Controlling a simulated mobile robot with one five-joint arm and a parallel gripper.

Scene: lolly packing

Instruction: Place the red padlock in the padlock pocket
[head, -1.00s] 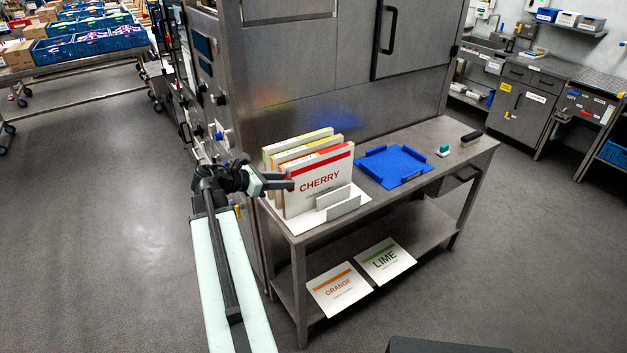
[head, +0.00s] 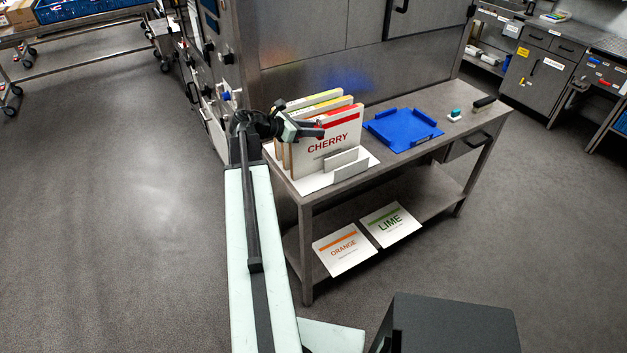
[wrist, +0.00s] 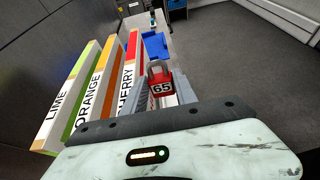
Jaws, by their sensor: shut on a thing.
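The red padlock (wrist: 160,82) shows in the wrist view with a white label reading 65 and its shackle at the top. My gripper (wrist: 163,90) is shut on it, with one grey finger on each side. In the head view my gripper (head: 316,131) is in front of the top of the CHERRY card, as seen from this camera. The padlock cannot be made out there. I cannot pick out the padlock pocket in either view.
The CHERRY card (head: 328,148) stands with other cards in a white rack (head: 368,160) on a steel bench (head: 440,160). A blue tray (head: 403,130) lies beside it. ORANGE (head: 344,249) and LIME (head: 390,224) cards lie on the lower shelf. Open floor (head: 120,210) is at left.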

